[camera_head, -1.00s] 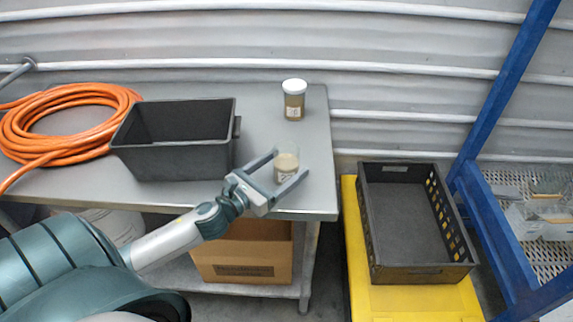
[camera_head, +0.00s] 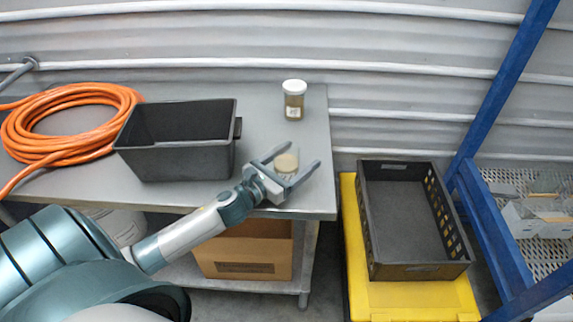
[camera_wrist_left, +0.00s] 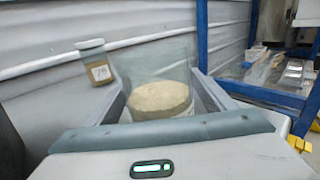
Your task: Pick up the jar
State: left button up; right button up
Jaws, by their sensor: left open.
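A small clear jar with tan contents (camera_head: 287,164) stands near the front right part of the grey table. My left gripper (camera_head: 302,155) is open, with one finger on each side of this jar. In the left wrist view the glass jar (camera_wrist_left: 160,97) sits between the two spread fingers, its lower part hidden by the gripper body. I cannot tell whether a finger touches it. A second jar with a white lid and a label (camera_head: 294,102) stands upright farther back, clear of the gripper; it also shows in the left wrist view (camera_wrist_left: 94,64). My right gripper is not in view.
A dark grey bin (camera_head: 176,163) stands on the table (camera_head: 262,112) left of the jars, beside a coiled orange hose (camera_head: 62,152). Right of the table, a black crate (camera_head: 412,268) sits on a yellow surface (camera_head: 410,294). A blue frame (camera_head: 505,82) stands farther right.

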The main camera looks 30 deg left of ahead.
aim_at(295, 149)
pick_arm(q)
jog(key=shift+w, duration=0.1)
dwell(0.4)
jog(key=c, duration=1.4)
jog(key=shift+o, duration=0.2)
jog(key=shift+r, duration=0.1)
jog(key=shift+r, duration=0.8)
notch_tip(295, 149, up, 2)
jog(key=shift+r, duration=0.1)
jog(key=s+d+r, duration=0.2)
jog(key=d+r, duration=0.1)
jog(key=d, duration=0.2)
jog(key=s+d+r+b, duration=0.1)
jog(key=s+d+r, duration=0.2)
jog(key=d+r, duration=0.1)
jog(key=shift+d, duration=0.8)
